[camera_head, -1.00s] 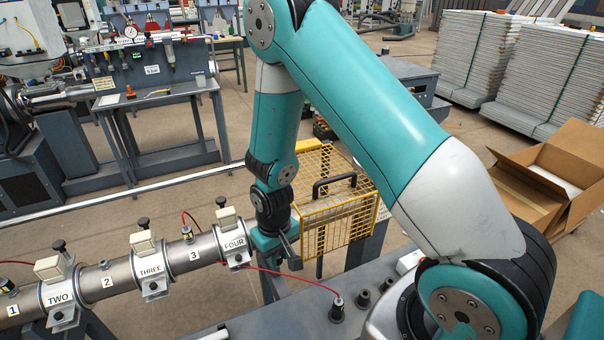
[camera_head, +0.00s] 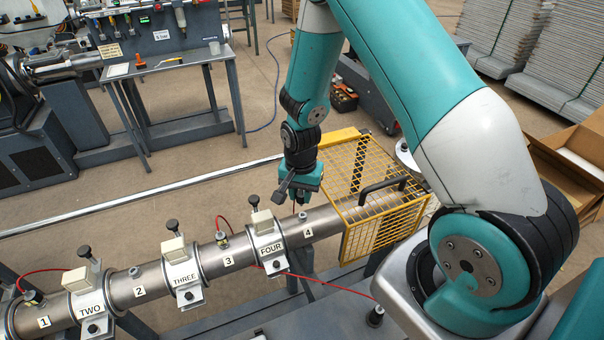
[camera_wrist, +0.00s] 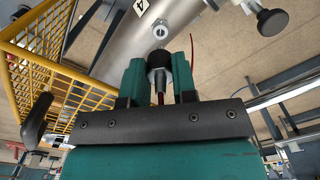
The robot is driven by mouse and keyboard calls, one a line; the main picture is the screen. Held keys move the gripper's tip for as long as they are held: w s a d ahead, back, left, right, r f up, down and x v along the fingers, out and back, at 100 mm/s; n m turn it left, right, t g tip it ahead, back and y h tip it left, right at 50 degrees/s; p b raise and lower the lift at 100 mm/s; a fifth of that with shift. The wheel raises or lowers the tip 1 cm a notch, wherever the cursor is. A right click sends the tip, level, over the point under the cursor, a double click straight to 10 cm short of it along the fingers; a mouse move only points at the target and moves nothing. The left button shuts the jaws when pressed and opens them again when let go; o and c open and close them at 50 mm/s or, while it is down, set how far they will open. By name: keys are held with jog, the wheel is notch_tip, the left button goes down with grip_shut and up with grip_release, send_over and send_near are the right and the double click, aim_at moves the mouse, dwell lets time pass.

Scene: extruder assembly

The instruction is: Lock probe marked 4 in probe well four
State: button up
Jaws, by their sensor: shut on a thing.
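My gripper (camera_head: 302,200) hangs fingers-down just above the steel barrel, beside the label 4 (camera_head: 309,232). In the wrist view its two teal fingers (camera_wrist: 159,75) are shut on a black-bodied probe (camera_wrist: 158,62) with a red lead. No marking on the probe can be read. The hex fitting of probe well four (camera_wrist: 160,30), with a dark hole, shows just beyond the probe, near the label 4 in that view (camera_wrist: 141,6). The probe looks close to the well but apart from it; its tip is hidden.
A yellow mesh guard (camera_head: 384,200) with a black handle covers the barrel just right of the gripper. The FOUR clamp (camera_head: 268,244) with its black knob stands to the left. A red lead (camera_head: 325,284) runs to a black fitting (camera_head: 375,316) on the bench.

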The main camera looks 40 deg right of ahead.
jog(key=m, duration=0.1)
jog(key=r+m, duration=0.1)
jog(key=m, duration=0.1)
jog(key=shift+w+d+r+p, duration=0.25)
jog(key=shift+w+d+p, duration=0.05)
jog(key=shift+w+d, duration=0.1)
jog(key=shift+s+a, duration=0.1)
jog(key=shift+s, duration=0.05)
jog(key=shift+f+b, duration=2.3)
jog(key=shift+f, duration=0.7)
jog(key=shift+f+b, duration=0.75)
jog(key=shift+f, duration=0.25)
jog(key=shift+o, duration=0.8)
grip_shut()
